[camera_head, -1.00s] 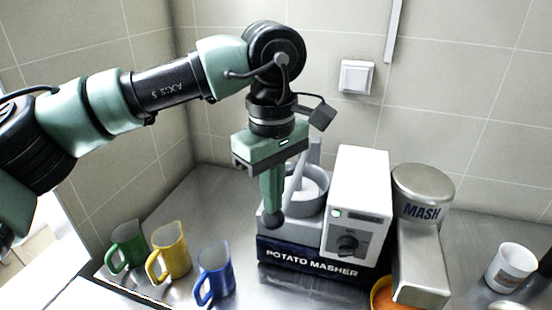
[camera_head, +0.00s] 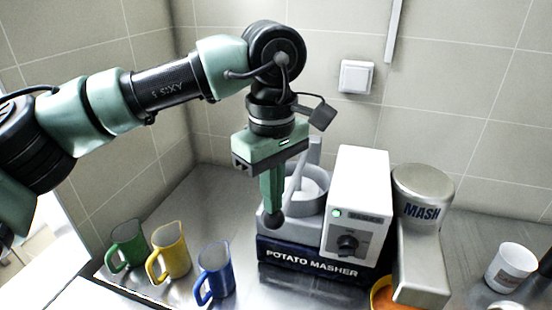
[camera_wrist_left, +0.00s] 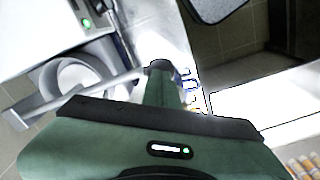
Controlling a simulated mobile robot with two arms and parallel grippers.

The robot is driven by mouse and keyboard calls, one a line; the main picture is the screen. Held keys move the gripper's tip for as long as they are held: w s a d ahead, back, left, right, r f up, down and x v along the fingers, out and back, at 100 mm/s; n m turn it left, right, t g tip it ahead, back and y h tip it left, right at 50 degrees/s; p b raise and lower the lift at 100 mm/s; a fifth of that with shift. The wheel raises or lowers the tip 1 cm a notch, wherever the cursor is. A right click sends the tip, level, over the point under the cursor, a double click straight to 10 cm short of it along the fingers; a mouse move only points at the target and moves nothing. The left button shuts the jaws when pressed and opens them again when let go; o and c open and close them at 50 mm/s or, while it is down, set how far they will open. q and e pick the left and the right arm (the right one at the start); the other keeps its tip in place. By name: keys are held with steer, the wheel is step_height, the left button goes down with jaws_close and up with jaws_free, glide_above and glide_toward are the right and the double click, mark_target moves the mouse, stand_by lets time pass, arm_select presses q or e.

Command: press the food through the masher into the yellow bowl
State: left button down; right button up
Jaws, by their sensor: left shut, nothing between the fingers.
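The potato masher (camera_head: 312,262) stands against the back wall, with a white control box, a dark knob (camera_head: 347,244) and a green light on its front. Its grey cup (camera_head: 312,185) with a slanted lever (camera_head: 300,172) is at the left of the box; both also show in the left wrist view (camera_wrist_left: 78,78). A metal spout labelled MASH (camera_head: 422,215) is at the right. The yellow bowl (camera_head: 381,294) with orange content sits under it, mostly hidden. My left gripper (camera_head: 274,218) is shut and empty, pointing down in front of the cup. My right gripper is not in view.
Green (camera_head: 127,245), yellow (camera_head: 170,251) and blue (camera_head: 215,272) mugs stand left of the masher. A white cup (camera_head: 510,268) stands at the right. A switch (camera_head: 356,77) is on the tiled wall. Bare steel counter lies between the spout and white cup.

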arm_select(q)
steer(key=shift+s+f, duration=0.15)
steer(key=shift+f, duration=0.15)
steer(key=shift+w+r+p, duration=0.2)
steer(key=shift+r+p, duration=0.75)
steer(key=shift+r, duration=0.25)
steer(key=shift+r+p, duration=1.5)
steer(key=shift+r, duration=0.65)
steer(key=shift+f, duration=0.1)
